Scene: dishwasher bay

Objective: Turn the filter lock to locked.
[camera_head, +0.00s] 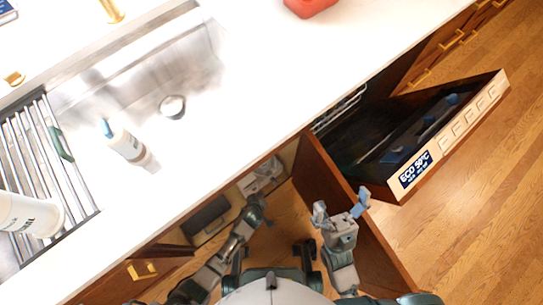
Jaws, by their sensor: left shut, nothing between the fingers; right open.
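I cannot make out the filter lock in this view. The dishwasher door (405,187) is swung down at the right, with a display reading ECO 50°C and a row of buttons on its edge. Its inner side is dark, with small blue parts on it. My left gripper (258,204) is shut and empty, at the open cabinet under the sink, just below a pale grey fitting (262,177) inside. My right gripper (341,207) is open and empty, fingers up, in front of the brown panel left of the dishwasher door.
A white countertop (260,100) runs diagonally above the cabinets. It holds a sink (150,75), a bottle (128,145), a metal rack (45,160), a white container (28,215) and a red object (309,5). A brown cabinet door (145,268) stands lower left. Wooden floor (480,220) is clear at right.

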